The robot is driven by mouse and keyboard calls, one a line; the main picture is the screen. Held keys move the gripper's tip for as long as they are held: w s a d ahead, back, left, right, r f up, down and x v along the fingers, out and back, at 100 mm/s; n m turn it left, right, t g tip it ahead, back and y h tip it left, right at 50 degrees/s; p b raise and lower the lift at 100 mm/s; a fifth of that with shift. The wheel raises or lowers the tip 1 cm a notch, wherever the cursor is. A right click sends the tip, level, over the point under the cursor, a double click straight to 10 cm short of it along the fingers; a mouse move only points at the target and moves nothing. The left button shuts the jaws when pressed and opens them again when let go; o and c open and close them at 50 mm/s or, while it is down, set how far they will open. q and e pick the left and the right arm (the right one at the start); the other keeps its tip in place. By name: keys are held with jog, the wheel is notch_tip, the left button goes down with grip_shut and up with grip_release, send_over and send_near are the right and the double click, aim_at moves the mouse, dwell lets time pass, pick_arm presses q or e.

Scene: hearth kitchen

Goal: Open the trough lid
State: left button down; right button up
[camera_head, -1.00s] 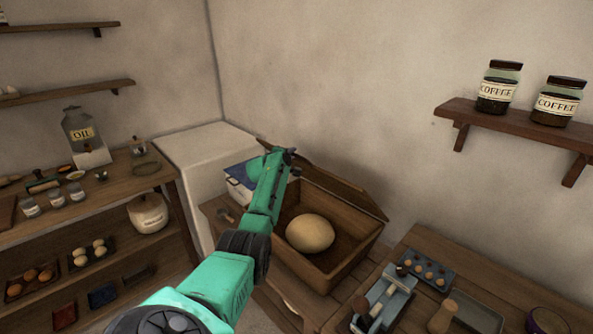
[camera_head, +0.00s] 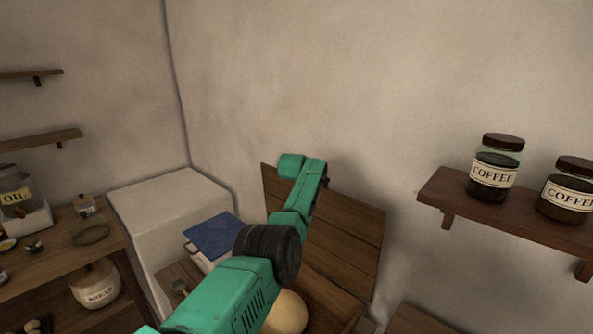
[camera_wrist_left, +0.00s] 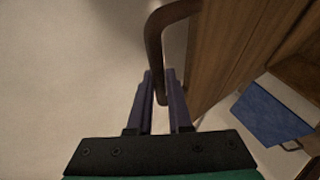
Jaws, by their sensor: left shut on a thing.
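The wooden trough lid (camera_head: 348,232) stands raised, close to upright, near the wall in the head view. Its planks also show in the wrist view (camera_wrist_left: 226,50). The lid's dark curved handle (camera_wrist_left: 154,40) runs between the fingers of my left gripper (camera_wrist_left: 160,84), which is shut on it. In the head view my left arm reaches across the trough to the lid's upper part, and the fingertips are hidden. A pale round dough ball (camera_head: 288,314) lies in the trough, partly covered by my arm. The trough is mostly hidden or out of frame. My right gripper is not in view.
A white block (camera_head: 165,205) and a blue-lidded box (camera_head: 214,237) stand left of the trough. A wall shelf (camera_head: 500,217) with two coffee jars (camera_head: 496,168) is at the right.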

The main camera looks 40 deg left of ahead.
pick_arm(q)
jog(key=shift+w, duration=0.55)
jog(key=c, duration=0.8)
grip_release()
jog(key=shift+c, duration=0.2)
jog(key=shift+d, duration=0.1)
